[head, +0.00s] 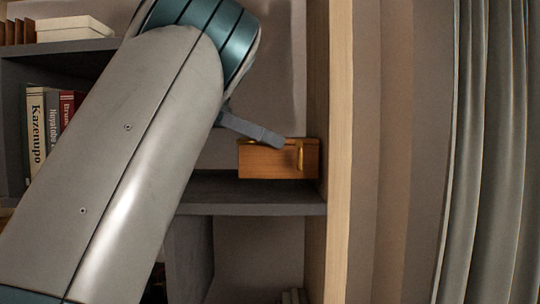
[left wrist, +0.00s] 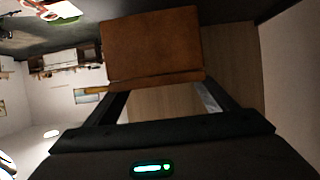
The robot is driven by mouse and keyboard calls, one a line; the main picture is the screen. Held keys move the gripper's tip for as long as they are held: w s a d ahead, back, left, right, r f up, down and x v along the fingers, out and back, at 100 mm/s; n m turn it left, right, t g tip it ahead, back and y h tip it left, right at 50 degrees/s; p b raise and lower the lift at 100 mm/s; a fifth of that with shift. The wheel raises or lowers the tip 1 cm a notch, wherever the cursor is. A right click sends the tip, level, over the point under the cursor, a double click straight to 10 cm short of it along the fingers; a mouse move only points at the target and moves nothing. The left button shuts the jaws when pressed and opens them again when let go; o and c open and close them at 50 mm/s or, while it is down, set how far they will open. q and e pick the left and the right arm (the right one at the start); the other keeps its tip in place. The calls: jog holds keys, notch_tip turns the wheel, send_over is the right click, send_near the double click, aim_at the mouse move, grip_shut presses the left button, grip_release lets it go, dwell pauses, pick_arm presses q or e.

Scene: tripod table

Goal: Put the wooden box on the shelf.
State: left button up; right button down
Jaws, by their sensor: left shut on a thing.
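The wooden box (head: 270,163) is orange-brown with a brass-coloured fitting on its right part. It is at the right end of the dark grey shelf (head: 250,198), by the upright panel. It looks level; I cannot tell whether its base touches the shelf. My left gripper (head: 268,137) is shut on the box at its top edge; my arm hides the rest of the gripper. In the left wrist view the box (left wrist: 150,45) fills the space beyond the two dark fingers. My right gripper is not in view.
A pale wooden upright (head: 340,150) stands close to the right of the box. Books (head: 45,120) stand in the left compartment, and a white box (head: 72,28) lies on the upper left shelf. Grey-green curtains (head: 495,150) hang at the far right.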

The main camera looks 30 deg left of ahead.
aim_at(270, 154)
pick_arm(q)
jog(key=shift+s+d, duration=0.3)
jog(key=shift+d, duration=0.25)
jog(key=shift+s+d+f, duration=0.1)
jog(key=shift+f, duration=0.85)
jog(key=shift+w+a+f, duration=0.2)
jog(key=shift+f, duration=0.55)
jog(key=shift+s+d+b, duration=0.1)
jog(key=shift+s+b, duration=0.05)
jog(key=shift+b, duration=0.15)
jog(key=o, duration=2.1)
jog(key=shift+f, duration=0.1)
